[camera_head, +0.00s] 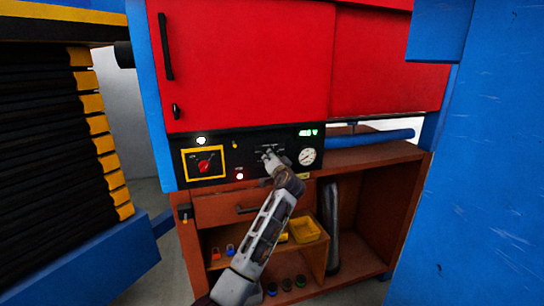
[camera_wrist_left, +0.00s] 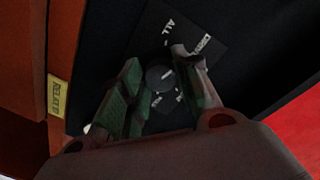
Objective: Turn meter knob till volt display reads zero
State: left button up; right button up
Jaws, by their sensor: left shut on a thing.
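The black control panel (camera_head: 222,170) runs under the red doors. Its green volt display (camera_head: 308,133) is lit; the digits are small and look like a non-zero value in the 400s. The meter knob (camera_wrist_left: 160,78) is a dark round knob with a pale mark, on a labelled plate. My left gripper (camera_head: 271,157) is at the panel and hides the knob in the head view. In the left wrist view the left gripper (camera_wrist_left: 165,95) has its two fingers on either side of the knob, shut on it. My right gripper is not in view.
A round white gauge (camera_head: 307,156) is right of my left gripper. A red rotary switch in a yellow frame (camera_head: 204,163) is at the left of the panel. Below are a drawer (camera_head: 225,208) and shelves with a yellow bin (camera_head: 305,229). A blue wall (camera_head: 480,170) stands at right.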

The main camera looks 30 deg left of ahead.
pick_arm(q)
jog(key=shift+m+p, duration=0.45)
jog(key=shift+m, duration=0.15)
jog(key=o, duration=1)
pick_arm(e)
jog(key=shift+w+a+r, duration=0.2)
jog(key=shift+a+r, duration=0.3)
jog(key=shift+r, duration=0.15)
pick_arm(q)
jog(key=shift+d, duration=0.1)
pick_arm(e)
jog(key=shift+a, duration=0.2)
pick_arm(q)
jog(key=v, duration=1.2)
